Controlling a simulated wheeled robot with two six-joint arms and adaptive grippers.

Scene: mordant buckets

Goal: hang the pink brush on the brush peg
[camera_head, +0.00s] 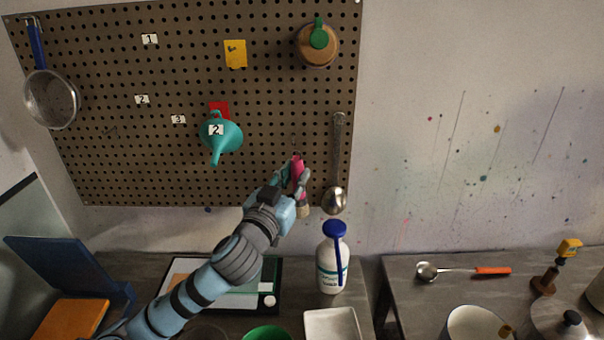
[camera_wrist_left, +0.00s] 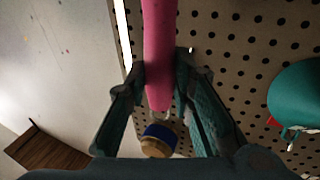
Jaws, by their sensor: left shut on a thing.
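The pink brush (camera_head: 298,171) is in my left gripper (camera_head: 297,181), in front of the lower right part of the pegboard (camera_head: 270,110). It is roughly upright, with pale bristles (camera_head: 303,212) below the jaws. In the left wrist view, the pink brush handle (camera_wrist_left: 158,45) runs between the two teal fingers of my left gripper (camera_wrist_left: 161,85). Whether the brush touches the board is unclear. My right gripper is out of view.
A teal funnel (camera_head: 221,135) hangs left of the gripper, and a metal ladle (camera_head: 336,160) hangs close on its right. A white bottle with a blue top (camera_head: 332,264) stands below. A strainer (camera_head: 51,98) hangs far left. Pots stand at the lower right.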

